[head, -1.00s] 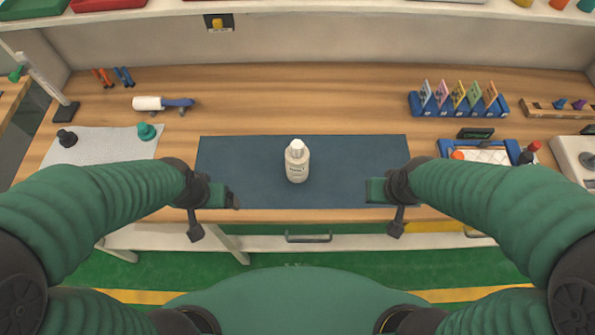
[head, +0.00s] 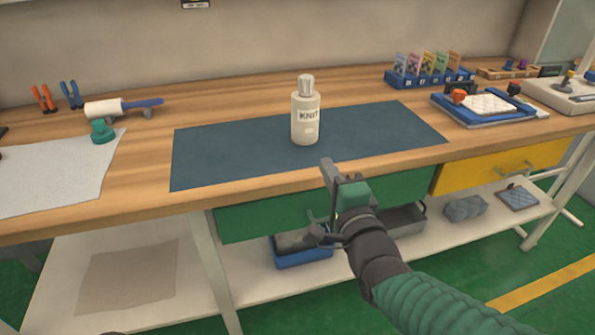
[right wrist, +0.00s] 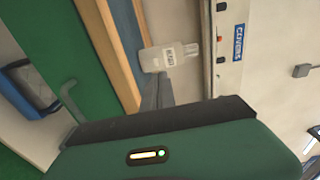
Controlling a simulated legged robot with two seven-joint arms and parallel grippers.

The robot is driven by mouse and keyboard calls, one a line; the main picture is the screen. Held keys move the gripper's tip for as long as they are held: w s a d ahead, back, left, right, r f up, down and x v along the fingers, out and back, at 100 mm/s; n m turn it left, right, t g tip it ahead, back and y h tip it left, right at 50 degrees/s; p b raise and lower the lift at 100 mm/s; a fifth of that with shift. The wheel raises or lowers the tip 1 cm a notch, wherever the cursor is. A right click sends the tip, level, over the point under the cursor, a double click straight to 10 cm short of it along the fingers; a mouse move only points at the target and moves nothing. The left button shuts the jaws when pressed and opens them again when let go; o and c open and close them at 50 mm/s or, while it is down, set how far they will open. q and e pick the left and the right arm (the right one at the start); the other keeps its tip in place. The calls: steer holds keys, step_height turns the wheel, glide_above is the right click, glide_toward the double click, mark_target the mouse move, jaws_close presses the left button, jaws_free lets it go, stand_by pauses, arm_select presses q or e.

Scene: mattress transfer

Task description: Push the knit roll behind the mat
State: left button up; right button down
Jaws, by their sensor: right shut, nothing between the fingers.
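The knit roll shows as a cream bottle-shaped thing with a grey cap and a "KNIT" label (head: 305,117). It stands upright on the dark blue mat (head: 230,155), near the mat's middle. My right gripper (head: 332,175) is shut and empty at the table's front edge, just in front of the mat and slightly right of the roll. The roll also shows in the right wrist view (right wrist: 170,57), just beyond the shut fingers (right wrist: 158,92). In that view I cannot tell whether the fingertips touch it; in the head view they look apart. My left gripper is out of view.
Wooden table strip behind the mat (head: 260,95) is clear. A white roller with a blue handle (head: 105,108), a teal knob (head: 102,131) and a grey cloth (head: 55,180) lie left. A blue card rack (head: 428,77) and a blue-framed tray (head: 488,106) stand right.

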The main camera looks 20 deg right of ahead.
mark_target(307, 126)
steer(key=w+p, duration=0.6)
steer(key=p, duration=0.3)
steer(key=shift+w+d, duration=0.15)
steer(key=w, duration=0.2)
steer(key=w+p, duration=0.1)
steer(key=w, duration=0.4)
steer(key=shift+w+d+p, duration=0.3)
steer(key=shift+d, duration=0.05)
steer(key=shift+w+f, duration=0.1)
steer(key=shift+w, duration=0.1)
steer(key=shift+w+a, duration=0.1)
steer(key=shift+a, duration=0.05)
